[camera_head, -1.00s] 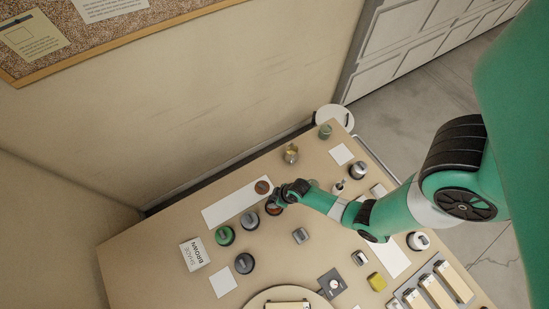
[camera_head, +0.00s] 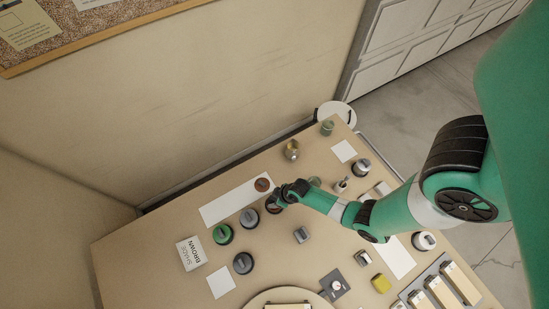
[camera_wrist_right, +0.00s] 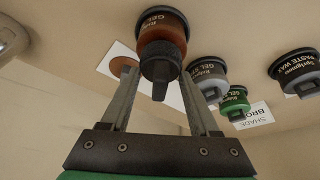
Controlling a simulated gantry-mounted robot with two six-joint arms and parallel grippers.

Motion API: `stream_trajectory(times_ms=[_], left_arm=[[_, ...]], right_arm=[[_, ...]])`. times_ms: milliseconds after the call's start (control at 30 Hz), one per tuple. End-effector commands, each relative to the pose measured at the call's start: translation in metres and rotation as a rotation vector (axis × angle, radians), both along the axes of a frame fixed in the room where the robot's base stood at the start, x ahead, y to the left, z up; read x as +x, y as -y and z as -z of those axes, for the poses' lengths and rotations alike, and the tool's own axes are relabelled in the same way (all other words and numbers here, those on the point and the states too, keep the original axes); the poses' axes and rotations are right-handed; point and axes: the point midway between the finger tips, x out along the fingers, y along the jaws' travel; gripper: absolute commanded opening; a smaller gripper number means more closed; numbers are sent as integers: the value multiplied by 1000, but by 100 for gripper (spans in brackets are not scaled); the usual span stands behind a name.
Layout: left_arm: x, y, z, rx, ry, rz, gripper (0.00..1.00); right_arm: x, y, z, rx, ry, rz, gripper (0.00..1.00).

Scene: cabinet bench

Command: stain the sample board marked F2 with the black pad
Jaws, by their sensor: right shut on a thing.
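My right gripper (camera_head: 277,204) is over a brown gel tin (camera_head: 271,208) at the white strip's right end. Pale boards (camera_head: 441,292) lie in a rack at lower right, and another board (camera_head: 287,307) is on the round turntable (camera_head: 262,297). No F2 mark is readable. My left gripper is out of view.
A white strip (camera_head: 228,204) bears a brown disc (camera_head: 262,185). Grey (camera_head: 249,218), green (camera_head: 223,234) and dark (camera_head: 243,263) tins stand near it, beside a SHADE BROWN card (camera_head: 191,253).

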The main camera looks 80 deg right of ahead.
Motion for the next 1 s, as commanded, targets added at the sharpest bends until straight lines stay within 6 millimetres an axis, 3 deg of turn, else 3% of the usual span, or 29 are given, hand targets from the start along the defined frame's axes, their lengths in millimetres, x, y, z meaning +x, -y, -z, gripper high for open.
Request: stream_trajectory(times_ms=[1000], left_arm=[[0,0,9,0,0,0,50]], right_arm=[[0,0,10,0,0,0,17]])
